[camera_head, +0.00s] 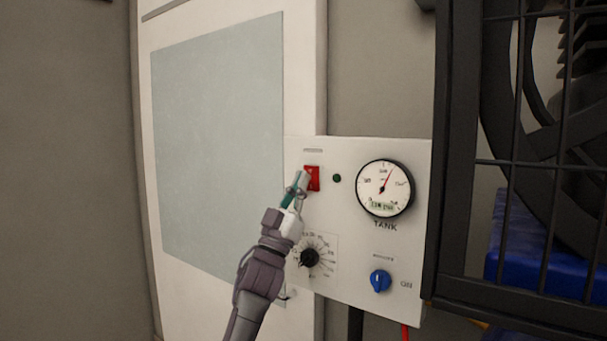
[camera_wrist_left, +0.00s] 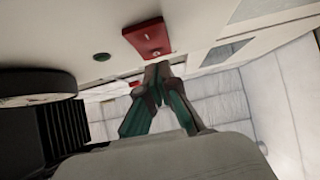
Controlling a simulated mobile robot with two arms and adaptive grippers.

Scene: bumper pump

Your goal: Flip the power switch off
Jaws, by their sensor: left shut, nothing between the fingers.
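The red power switch (camera_head: 313,178) sits near the top left of a white control panel (camera_head: 345,155). My left gripper (camera_head: 303,176) is shut and empty, with its fingertips at the left edge of the switch in the head view. In the left wrist view the red switch (camera_wrist_left: 148,38) lies just beyond the closed fingertips (camera_wrist_left: 157,72). I cannot tell whether the tips touch it. My right gripper is not in view.
On the panel are a dark green lamp (camera_head: 337,178), a round tank gauge (camera_head: 384,188), a black dial (camera_head: 309,257) and a blue knob (camera_head: 380,280). A black cage (camera_head: 457,150) stands close on the right. A glass-like pane (camera_head: 215,140) is left of the panel.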

